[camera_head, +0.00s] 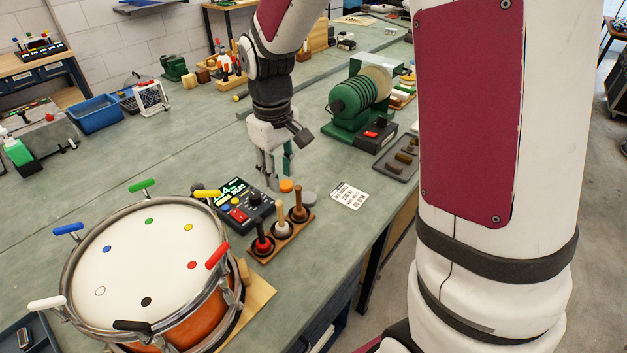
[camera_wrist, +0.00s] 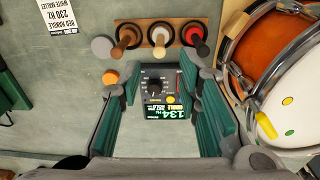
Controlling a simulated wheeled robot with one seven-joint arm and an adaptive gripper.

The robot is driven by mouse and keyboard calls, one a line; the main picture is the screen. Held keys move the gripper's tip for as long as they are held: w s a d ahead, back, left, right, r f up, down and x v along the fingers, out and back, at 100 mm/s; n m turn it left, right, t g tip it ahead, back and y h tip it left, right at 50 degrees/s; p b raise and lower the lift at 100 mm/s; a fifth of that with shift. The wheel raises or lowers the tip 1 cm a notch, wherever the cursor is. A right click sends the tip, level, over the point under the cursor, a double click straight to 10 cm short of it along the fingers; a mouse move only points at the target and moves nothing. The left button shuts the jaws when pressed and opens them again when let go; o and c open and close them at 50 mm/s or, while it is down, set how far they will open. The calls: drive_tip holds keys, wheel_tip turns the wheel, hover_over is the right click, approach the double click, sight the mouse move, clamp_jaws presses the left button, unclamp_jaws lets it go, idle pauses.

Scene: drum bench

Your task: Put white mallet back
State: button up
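The white mallet (camera_head: 282,229) stands upright in the middle place of a wooden rack (camera_head: 257,254), between a red-and-black mallet (camera_head: 264,244) and a brown mallet (camera_head: 298,212). In the wrist view, the white mallet (camera_wrist: 160,37) is at the top, above the gap between my fingers. My gripper (camera_head: 274,172) hangs over the bench behind the tuner box, pointing down. In the wrist view, my gripper (camera_wrist: 165,95) is open and empty, its green-padded fingers wide apart, with the tuner box (camera_wrist: 163,90) visible between them and lower down.
A drum (camera_head: 145,262) with coloured handles is at front left. An orange knob (camera_head: 286,186) and grey disc (camera_head: 309,198) lie behind the rack. A printed card (camera_head: 348,195) lies to its right. A green grinder (camera_head: 358,100) stands farther back.

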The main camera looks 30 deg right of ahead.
drive_tip(key=s+r+m+t, duration=0.2)
drive_tip(key=s+r, duration=0.5)
drive_tip(key=s, duration=0.3)
drive_tip(key=s+r+m+t, duration=0.2)
drive_tip(key=s+r, duration=0.5)
drive_tip(key=s, duration=0.4)
drive_tip(key=shift+s+r, duration=0.15)
drive_tip(key=shift+s, duration=0.1)
